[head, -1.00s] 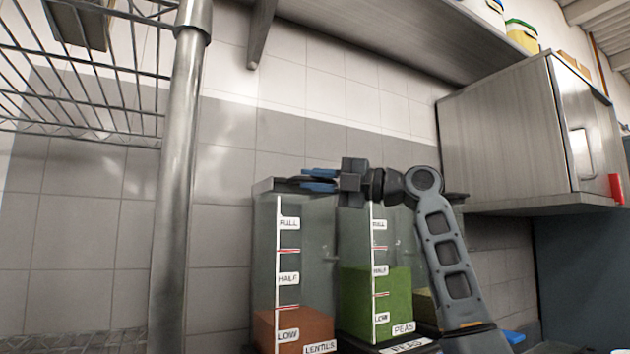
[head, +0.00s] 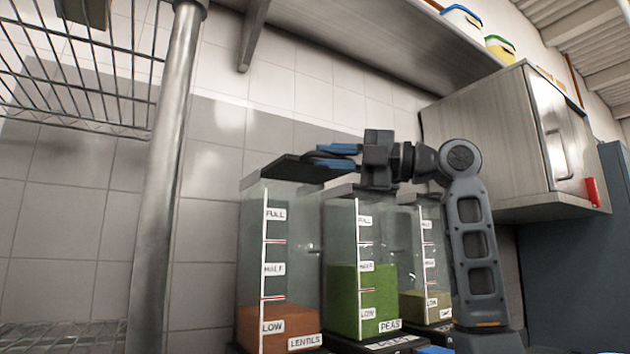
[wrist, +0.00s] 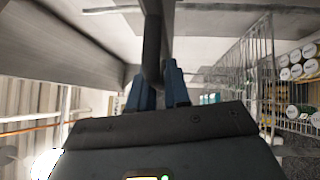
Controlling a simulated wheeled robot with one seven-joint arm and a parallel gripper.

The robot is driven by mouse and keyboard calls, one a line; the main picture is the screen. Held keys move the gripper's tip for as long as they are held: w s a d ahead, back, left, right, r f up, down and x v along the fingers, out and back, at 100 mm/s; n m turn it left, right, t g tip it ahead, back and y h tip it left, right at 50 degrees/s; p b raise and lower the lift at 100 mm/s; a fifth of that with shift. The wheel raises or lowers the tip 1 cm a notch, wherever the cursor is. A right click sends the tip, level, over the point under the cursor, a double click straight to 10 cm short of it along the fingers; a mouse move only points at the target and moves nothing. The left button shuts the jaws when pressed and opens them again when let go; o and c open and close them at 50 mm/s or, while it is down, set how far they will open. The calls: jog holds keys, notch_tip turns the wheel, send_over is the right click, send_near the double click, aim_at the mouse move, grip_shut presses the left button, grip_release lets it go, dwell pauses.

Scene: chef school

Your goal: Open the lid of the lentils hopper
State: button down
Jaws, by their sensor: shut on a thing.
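The lentils hopper (head: 278,240) is the left clear bin in the head view, with a low red-brown fill and a LENTILS label. Its dark lid (head: 285,168) sits at the top and looks tilted, its right part raised and reaching past the bin's side. My gripper (head: 322,156) comes in from the right at lid height. Its blue fingers are shut on the lid's dark handle, mostly hidden in the head view. In the wrist view, a dark bar (wrist: 152,45) runs between the blue fingers (wrist: 159,82).
The peas hopper (head: 357,265) and another hopper (head: 425,265) stand to the right, below my arm. A metal pole (head: 165,190) and wire rack (head: 85,80) are at the left. A steel cabinet (head: 480,130) hangs at the right and a shelf (head: 390,50) above.

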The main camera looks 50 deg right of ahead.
jog(key=shift+s+a, duration=0.1)
jog(key=shift+s, duration=0.4)
jog(key=c, duration=1.2)
grip_release()
jog(key=b+v, duration=0.1)
jog(key=v, duration=0.6)
jog(key=shift+s+b, duration=0.3)
jog(key=shift+b, duration=0.1)
jog(key=shift+f, duration=0.1)
jog(key=shift+d, duration=0.2)
